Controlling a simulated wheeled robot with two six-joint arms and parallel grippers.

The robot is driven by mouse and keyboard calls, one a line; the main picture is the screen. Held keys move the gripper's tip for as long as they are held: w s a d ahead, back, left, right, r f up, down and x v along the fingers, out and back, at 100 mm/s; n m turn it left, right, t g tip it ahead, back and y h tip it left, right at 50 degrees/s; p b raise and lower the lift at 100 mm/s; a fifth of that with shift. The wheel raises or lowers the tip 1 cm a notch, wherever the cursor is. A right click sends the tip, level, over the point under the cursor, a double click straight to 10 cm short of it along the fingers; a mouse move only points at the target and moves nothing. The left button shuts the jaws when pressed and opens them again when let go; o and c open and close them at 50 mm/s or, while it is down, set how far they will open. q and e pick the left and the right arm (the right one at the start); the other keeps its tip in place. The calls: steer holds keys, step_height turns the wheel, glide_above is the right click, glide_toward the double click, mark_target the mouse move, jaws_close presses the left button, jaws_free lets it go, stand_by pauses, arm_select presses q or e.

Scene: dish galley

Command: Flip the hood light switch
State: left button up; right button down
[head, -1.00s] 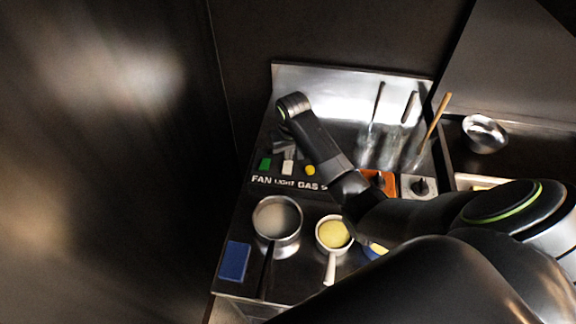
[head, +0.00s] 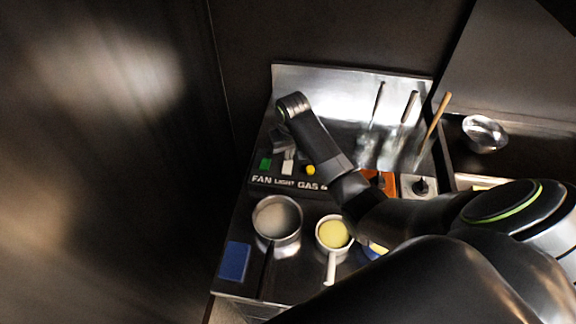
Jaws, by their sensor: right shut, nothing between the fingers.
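The switch panel (head: 270,190) carries the labels FAN, LIGHT and GAS. The white light switch (head: 288,167) sits above LIGHT, between a green switch (head: 265,164) and a yellow knob (head: 310,170). My right arm reaches in from the right, and my right gripper (head: 284,145) points down just behind the white switch. It is shut and empty. Its dark fingertips lie close to the switch's upper end; I cannot tell whether they touch. My left gripper is out of view.
A pot (head: 277,241) and a small pan with yellow contents (head: 332,256) stand in front of the panel. A blue block (head: 234,261) lies left. Utensils stand upright at the back right, near a metal bowl (head: 484,134). An orange plate with a knob (head: 384,180) is partly behind my arm.

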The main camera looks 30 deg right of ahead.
mark_target(288, 163)
steer(key=shift+f+b, duration=0.35)
steer(key=shift+f, duration=0.55)
stand_by(0.3)
steer(key=shift+r+p, duration=1)
steer(key=shift+r, duration=2.55)
